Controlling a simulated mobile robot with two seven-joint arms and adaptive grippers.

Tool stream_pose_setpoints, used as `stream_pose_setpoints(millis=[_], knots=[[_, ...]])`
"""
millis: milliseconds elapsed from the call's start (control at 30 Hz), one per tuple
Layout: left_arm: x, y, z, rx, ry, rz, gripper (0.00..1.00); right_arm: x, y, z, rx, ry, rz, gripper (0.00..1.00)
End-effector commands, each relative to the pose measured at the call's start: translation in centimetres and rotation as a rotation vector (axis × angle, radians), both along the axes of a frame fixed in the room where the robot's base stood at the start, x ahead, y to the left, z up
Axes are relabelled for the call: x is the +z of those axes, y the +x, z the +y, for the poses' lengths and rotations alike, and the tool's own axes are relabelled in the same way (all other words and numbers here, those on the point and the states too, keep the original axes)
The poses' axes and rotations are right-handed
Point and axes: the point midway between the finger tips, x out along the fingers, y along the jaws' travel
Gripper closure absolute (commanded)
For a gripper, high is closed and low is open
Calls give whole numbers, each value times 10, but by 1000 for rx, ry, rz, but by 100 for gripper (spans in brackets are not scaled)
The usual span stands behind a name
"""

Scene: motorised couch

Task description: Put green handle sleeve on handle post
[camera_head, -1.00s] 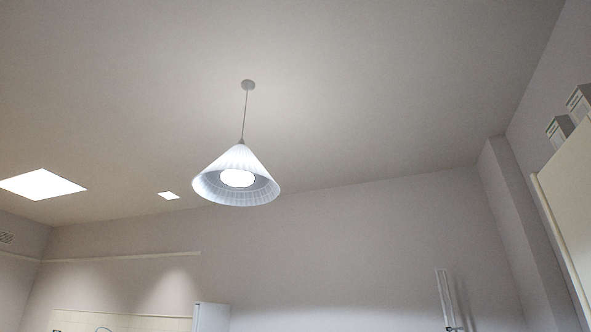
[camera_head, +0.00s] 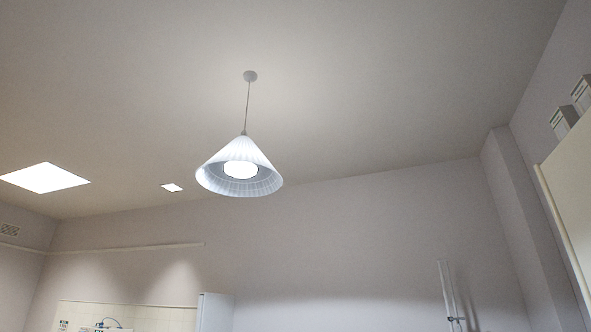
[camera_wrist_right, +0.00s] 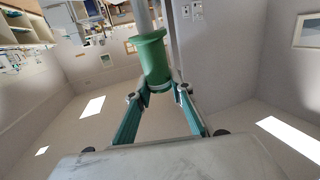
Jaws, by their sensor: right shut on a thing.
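In the right wrist view, a green handle sleeve (camera_wrist_right: 154,63) with a wide flange sits between the fingertips of my right gripper (camera_wrist_right: 158,91). The gripper is shut on the sleeve's narrower end. A light grey post (camera_wrist_right: 144,14) shows right at the flanged end, in line with the sleeve. I cannot tell whether the post is inside the sleeve or behind it. The head view looks at the ceiling and shows neither sleeve nor gripper. My left gripper is in no view.
In the head view, a white pendant lamp (camera_head: 240,167) hangs from the ceiling. A pale upright fixture (camera_head: 448,292) stands at the lower right, and a cream cabinet (camera_head: 572,195) is at the right edge. Shelves (camera_wrist_right: 25,30) show at the wrist view's upper left.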

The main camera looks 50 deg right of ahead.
Motion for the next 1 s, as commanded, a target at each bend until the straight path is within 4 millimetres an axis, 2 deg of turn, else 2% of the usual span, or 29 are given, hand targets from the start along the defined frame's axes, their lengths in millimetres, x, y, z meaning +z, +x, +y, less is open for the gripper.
stream_pose_setpoints(millis=[1000], knots=[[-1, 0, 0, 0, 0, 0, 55, -8, -1, 0, 1, 0, 0, 95]])
